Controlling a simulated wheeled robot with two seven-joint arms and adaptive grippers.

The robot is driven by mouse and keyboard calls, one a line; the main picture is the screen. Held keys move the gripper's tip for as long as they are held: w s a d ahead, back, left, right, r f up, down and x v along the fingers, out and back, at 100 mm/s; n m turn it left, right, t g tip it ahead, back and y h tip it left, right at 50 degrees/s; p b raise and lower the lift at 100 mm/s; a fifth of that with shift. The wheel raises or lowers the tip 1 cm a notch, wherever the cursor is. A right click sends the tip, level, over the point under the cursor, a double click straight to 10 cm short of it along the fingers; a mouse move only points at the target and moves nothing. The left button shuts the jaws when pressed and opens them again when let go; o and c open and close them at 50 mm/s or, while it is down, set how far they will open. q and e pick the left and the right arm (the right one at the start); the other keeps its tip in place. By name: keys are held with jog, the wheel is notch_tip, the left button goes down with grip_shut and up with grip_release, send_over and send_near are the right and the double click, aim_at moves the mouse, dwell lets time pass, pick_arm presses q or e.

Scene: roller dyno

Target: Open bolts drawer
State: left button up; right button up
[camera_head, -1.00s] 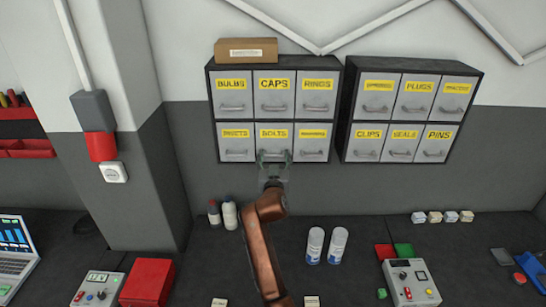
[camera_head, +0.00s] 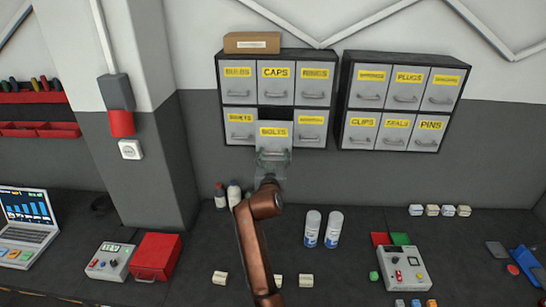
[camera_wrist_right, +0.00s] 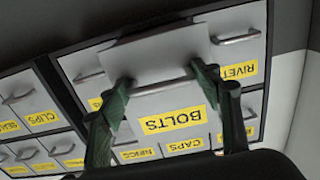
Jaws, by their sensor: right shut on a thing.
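The bolts drawer (camera_head: 275,132), grey with a yellow BOLTS label, is in the middle of the lower row of the left wall cabinet (camera_head: 219,75). It is pulled partly out, with its front standing forward of its neighbours and a dark gap above it. My right gripper (camera_head: 272,158) is shut on its handle. The wrist view, which is upside down, shows the drawer front (camera_wrist_right: 172,108) close up, with the handle (camera_wrist_right: 160,87) between the fingers of the right gripper (camera_wrist_right: 163,78). The drawer's inside is hidden. My left gripper is not in view.
A second cabinet (camera_head: 346,75) hangs to the right. A cardboard box (camera_head: 252,43) sits on the left cabinet. Below, the dark workbench (camera_head: 350,270) holds bottles, two white cans (camera_head: 323,229), a red box (camera_head: 155,257) and control boxes. The air before the drawer is clear.

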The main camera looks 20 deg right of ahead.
jog(key=shift+d, duration=0.1)
jog(key=o, duration=1.2)
jog(key=shift+r, duration=0.1)
jog(key=shift+o, duration=1)
jog(key=shift+s, duration=0.15)
jog(key=o, duration=0.3)
jog(key=v, duration=0.7)
jog(key=shift+a, duration=0.3)
jog(key=shift+s, duration=0.15)
